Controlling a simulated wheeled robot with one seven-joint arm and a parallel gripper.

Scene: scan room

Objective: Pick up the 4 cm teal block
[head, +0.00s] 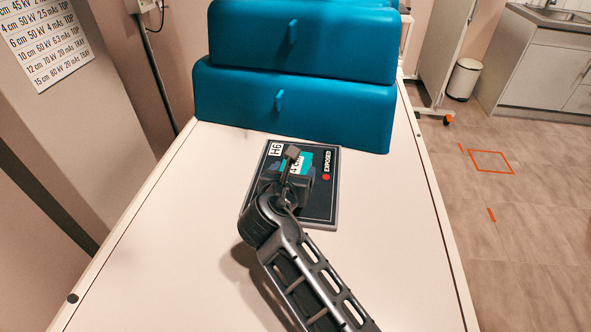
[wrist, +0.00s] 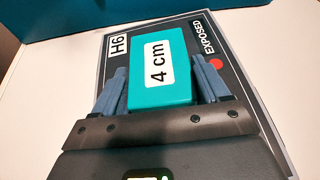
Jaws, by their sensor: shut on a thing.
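The teal block (wrist: 161,66) carries a white label reading "4 cm" and lies between the two fingers of my gripper (wrist: 162,88). In the wrist view the fingers press against its left and right sides. In the head view the block (head: 305,160) is partly hidden by my gripper (head: 287,173), which is shut on it. The block is over a dark plate (head: 318,208) marked "H6" and "EXPOSED" with a red dot. I cannot tell whether the block touches the plate or is slightly above it.
The plate lies on a pale tabletop (head: 180,230). The tabletop is clear to the left and right. A white bin (head: 464,79) and a sink cabinet (head: 540,75) stand on the floor at right.

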